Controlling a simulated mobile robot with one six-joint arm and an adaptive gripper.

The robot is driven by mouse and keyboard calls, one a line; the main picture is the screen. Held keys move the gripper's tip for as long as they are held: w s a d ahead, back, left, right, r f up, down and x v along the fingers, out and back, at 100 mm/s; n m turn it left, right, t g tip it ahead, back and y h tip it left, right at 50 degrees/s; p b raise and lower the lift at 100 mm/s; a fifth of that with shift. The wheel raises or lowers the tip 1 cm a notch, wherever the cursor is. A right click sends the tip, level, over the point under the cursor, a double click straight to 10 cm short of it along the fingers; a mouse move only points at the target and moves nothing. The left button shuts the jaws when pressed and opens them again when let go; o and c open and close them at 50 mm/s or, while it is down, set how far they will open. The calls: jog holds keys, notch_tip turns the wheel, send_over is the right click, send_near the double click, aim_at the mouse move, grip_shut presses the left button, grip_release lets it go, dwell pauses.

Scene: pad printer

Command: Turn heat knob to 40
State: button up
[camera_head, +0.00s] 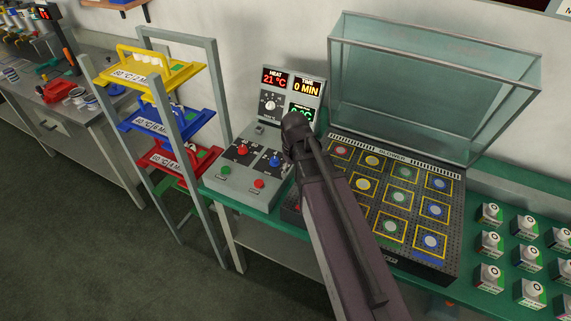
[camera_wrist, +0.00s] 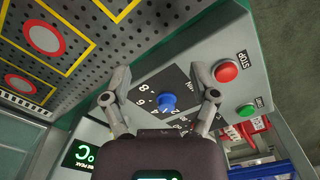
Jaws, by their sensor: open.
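The grey control box (camera_head: 230,183) stands on the green bench. Its upright panel has a red HEAT display (camera_head: 274,78) reading 21 °C and a TIME display (camera_head: 307,87) reading 0 MIN. A red knob (camera_head: 243,150) sits on the left dial of the sloped face, a blue knob (camera_head: 275,161) on the right dial. My gripper (camera_wrist: 163,78) is open, its fingers on either side of the blue knob (camera_wrist: 167,102) in the wrist view. That dial carries MIN marks. I cannot tell whether the fingers touch it. The red knob is not visible in the wrist view.
A red STOP button (camera_wrist: 227,71) and a green button (camera_wrist: 247,110) lie close to the right finger. The perforated blower bed (camera_head: 450,225) with a glass lid (camera_head: 430,90) is to the right. A rack with coloured trays (camera_head: 155,120) stands left.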

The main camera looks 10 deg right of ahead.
jog(key=s+m, duration=0.1)
jog(key=s+d+f+b, duration=0.1)
jog(key=s, duration=0.1)
jog(key=s+d+f+m, duration=0.1)
jog(key=s, duration=0.1)
jog(key=shift+s+d+m+b, duration=0.1)
jog(key=shift+d+m+b, duration=0.15)
jog(key=shift+m+b, duration=0.05)
jog(key=shift+s, duration=0.1)
jog(key=shift+s+d+m, duration=0.25)
jog(key=shift+s, duration=0.25)
jog(key=shift+s+d+m, duration=0.25)
jog(key=shift+s, duration=0.25)
jog(key=shift+w, duration=0.1)
